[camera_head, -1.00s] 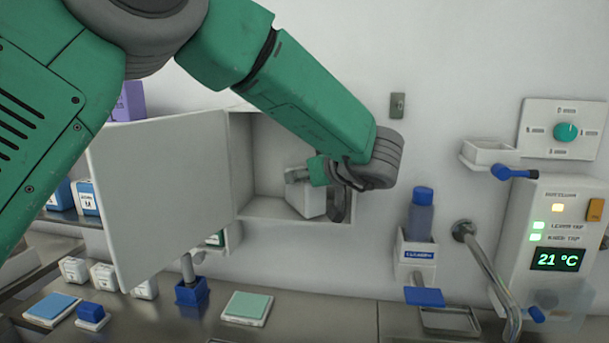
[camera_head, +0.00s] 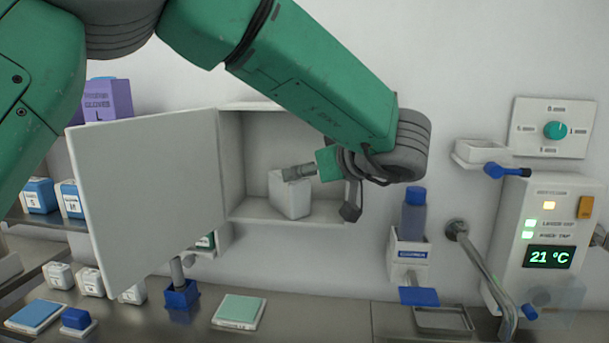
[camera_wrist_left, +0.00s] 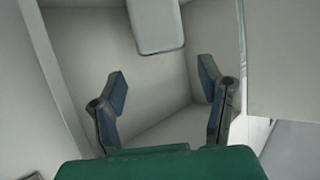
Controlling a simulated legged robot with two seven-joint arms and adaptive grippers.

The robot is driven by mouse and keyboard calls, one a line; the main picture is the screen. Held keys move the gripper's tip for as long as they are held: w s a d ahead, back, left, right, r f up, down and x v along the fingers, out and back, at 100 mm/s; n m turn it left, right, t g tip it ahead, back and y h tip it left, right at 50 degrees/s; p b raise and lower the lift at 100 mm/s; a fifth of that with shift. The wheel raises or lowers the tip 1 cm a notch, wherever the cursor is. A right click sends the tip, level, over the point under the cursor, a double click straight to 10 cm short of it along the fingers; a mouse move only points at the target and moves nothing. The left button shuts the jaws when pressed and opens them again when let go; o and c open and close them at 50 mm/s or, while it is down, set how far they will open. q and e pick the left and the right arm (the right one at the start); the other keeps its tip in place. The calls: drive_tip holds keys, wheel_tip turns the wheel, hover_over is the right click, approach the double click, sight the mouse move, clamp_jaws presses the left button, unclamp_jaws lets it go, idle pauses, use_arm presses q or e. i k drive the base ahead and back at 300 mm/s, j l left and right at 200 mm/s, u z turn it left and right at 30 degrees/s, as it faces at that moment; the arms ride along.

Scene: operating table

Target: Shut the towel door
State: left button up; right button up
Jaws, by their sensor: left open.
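The towel door (camera_head: 150,200) is a flat white panel on the left side of a white wall cabinet (camera_head: 280,210). It stands swung wide open, towards me and to the left. A white block (camera_head: 290,200), perhaps a towel stack, sits inside the cabinet; it also shows at the top of the left wrist view (camera_wrist_left: 155,22). My left gripper (camera_head: 323,193) is at the right part of the cabinet opening, open, with nothing between its fingers (camera_wrist_left: 163,82). It is well apart from the door. My right gripper is out of view.
Below lies a metal counter with a green pad (camera_head: 239,311), a blue holder (camera_head: 181,295) and small white boxes. Glove boxes (camera_head: 108,98) stand behind the door. Right of the cabinet are a bottle holder (camera_head: 408,262), a tap (camera_head: 480,265) and a control panel (camera_head: 547,240).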

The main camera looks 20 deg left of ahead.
sight(150, 188)
drive_tip(key=k, duration=1.5)
